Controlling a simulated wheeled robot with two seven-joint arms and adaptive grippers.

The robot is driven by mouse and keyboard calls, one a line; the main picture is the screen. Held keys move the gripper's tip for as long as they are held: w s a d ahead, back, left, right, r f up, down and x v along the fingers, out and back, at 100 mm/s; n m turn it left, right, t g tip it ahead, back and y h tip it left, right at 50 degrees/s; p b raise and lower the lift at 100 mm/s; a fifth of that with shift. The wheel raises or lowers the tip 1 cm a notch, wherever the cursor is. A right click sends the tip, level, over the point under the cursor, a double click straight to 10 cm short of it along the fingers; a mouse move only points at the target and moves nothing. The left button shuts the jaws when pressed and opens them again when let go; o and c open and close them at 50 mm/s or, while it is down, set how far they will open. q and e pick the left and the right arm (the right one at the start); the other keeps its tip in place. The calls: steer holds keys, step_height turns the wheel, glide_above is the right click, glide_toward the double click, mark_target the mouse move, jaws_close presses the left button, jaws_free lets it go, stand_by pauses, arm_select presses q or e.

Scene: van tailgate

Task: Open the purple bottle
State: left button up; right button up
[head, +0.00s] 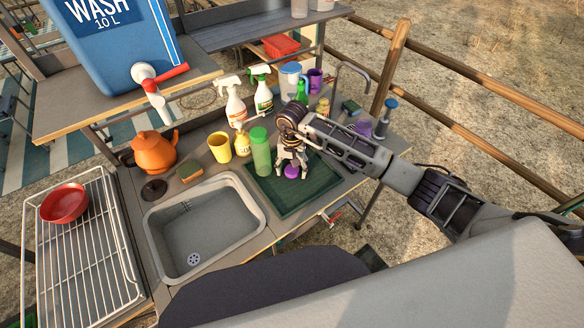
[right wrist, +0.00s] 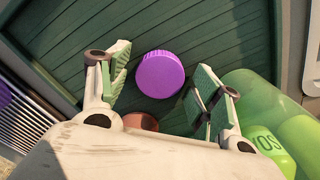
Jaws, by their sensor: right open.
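A purple round ribbed cap-like top (head: 291,171) shows on the dark green mat (head: 270,192), below my right gripper (head: 292,160). In the right wrist view, the purple top (right wrist: 160,74) lies between and just beyond the open fingertips of my right gripper (right wrist: 159,90), apart from both. The gripper points down and holds nothing. Any bottle body under the purple top is hidden from both cameras. My left gripper is not in view.
A green bottle (head: 260,152) stands close left of my right gripper; it is also near the right finger in the wrist view (right wrist: 255,110). A yellow cup (head: 219,147), spray bottles (head: 235,105) and a sink (head: 205,225) lie further left. A purple mug (head: 315,80) stands behind.

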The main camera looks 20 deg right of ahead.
mark_target(292, 170)
steer(key=shift+r, duration=0.15)
steer(key=shift+r, duration=0.25)
step_height(292, 170, up, 12)
steer(key=b, duration=0.1)
steer(key=shift+f+b, duration=0.25)
steer(key=shift+b, duration=0.15)
steer(key=shift+s, duration=0.1)
stand_by(0.8)
